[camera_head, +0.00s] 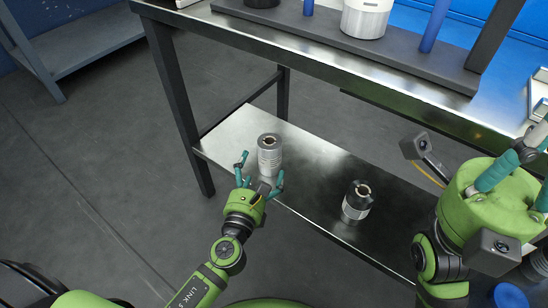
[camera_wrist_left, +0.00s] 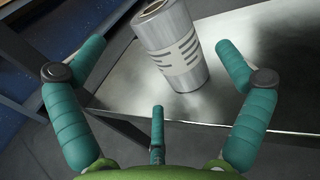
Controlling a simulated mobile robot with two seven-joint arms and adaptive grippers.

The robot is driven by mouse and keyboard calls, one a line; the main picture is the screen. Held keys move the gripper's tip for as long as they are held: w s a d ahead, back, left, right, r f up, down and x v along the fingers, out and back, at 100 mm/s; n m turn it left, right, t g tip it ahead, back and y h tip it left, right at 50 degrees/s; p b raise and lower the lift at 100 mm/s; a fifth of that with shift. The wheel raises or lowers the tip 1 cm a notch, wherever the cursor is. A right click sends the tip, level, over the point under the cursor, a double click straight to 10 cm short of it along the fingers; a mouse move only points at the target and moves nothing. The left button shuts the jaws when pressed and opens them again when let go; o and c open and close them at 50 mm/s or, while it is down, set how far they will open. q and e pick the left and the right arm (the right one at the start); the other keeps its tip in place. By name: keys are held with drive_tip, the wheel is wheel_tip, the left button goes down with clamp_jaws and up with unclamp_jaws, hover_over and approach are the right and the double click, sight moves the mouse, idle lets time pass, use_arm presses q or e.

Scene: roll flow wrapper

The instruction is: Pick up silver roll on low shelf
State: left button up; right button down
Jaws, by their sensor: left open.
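The silver roll (camera_head: 269,158) stands upright on the low shelf (camera_head: 310,158), near its front left edge. It also shows in the left wrist view (camera_wrist_left: 178,55), tilted in the picture, with pale and grey bands. My left gripper (camera_head: 259,174) is open, just in front of the roll. In the left wrist view its teal fingers (camera_wrist_left: 160,75) are spread, one to each side of the roll and one below. They do not appear to touch it. My right gripper (camera_head: 525,150) is at the right edge, away from the roll. Its fingers are partly cut off.
A second roll, black and silver (camera_head: 356,202), stands on the shelf to the right. The upper table (camera_head: 310,50) overhangs the back, carrying a white and silver roll (camera_head: 366,18) and blue posts. A table leg (camera_head: 172,100) stands left of the shelf. Open floor lies left.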

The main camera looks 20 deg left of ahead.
sight(262, 160)
use_arm(q)
drive_tip(key=shift+w+a+f+b, duration=0.1)
drive_tip(key=shift+w+f+b, duration=0.05)
drive_tip(key=shift+w, duration=1.65)
drive_tip(key=shift+w+a+f+b, duration=0.1)
drive_tip(key=shift+w+b, duration=0.05)
drive_tip(key=shift+w, duration=1.6)
drive_tip(key=shift+c, duration=0.4)
drive_tip(key=c, duration=1.2)
